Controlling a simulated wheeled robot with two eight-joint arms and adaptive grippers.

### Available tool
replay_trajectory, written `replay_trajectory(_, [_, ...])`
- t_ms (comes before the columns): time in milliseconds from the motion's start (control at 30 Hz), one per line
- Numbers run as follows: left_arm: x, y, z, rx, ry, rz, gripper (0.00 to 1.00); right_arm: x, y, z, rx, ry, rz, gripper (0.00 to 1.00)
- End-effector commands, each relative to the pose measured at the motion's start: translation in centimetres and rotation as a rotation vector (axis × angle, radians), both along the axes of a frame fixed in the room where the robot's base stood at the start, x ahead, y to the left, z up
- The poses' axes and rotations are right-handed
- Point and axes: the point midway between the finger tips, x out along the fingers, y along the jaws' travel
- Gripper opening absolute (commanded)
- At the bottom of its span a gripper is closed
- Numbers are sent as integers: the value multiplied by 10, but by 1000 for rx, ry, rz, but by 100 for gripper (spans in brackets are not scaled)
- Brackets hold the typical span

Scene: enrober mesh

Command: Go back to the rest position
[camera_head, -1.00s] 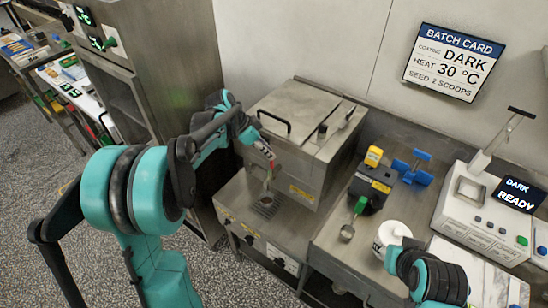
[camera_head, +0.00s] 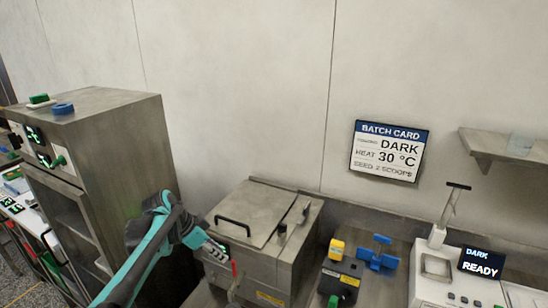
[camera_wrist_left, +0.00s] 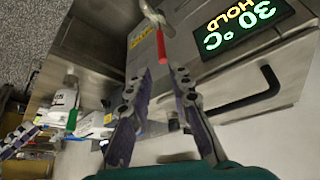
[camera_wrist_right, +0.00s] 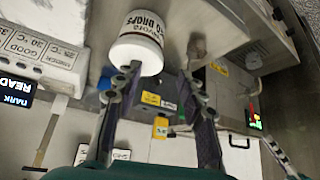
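My left gripper (camera_head: 213,248) is beside the front left of the steel machine (camera_head: 262,225) in the head view. In the left wrist view its two fingers (camera_wrist_left: 160,70) are apart, with nothing held between them. A red-handled lever (camera_wrist_left: 162,46) shows just beyond the fingertips; whether they touch it is unclear. My right gripper is outside the head view. In the right wrist view its fingers (camera_wrist_right: 161,72) are apart and empty.
A steel cabinet (camera_head: 118,150) stands at left. A yellow-topped dark device (camera_head: 340,272) and a blue handled part (camera_head: 376,253) are on the counter. A white machine (camera_head: 440,285) with a READY display (camera_head: 481,262) is at right. A shelf (camera_head: 490,146) juts from the wall.

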Motion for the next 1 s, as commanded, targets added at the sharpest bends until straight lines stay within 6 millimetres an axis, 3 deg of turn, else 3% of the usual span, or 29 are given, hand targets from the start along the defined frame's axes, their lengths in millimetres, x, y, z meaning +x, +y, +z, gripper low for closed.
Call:
replay_trajectory(167, [-50,-23,15,37,28,178,20,0,0,0,0,0,0,40])
replay_trajectory(300, [-102,-37,19,59,27,376,20,0,0,0,0,0,0,40])
replay_trajectory(600, [-198,-48,-3,26,-54,745,20,0,0,0,0,0,0,40])
replay_trajectory(800, [-226,-47,-20,-23,-102,872,20,0,0,0,0,0,0,40])
replay_trajectory(1000, [-231,-46,-23,-35,-112,901,20,0,0,0,0,0,0,40])
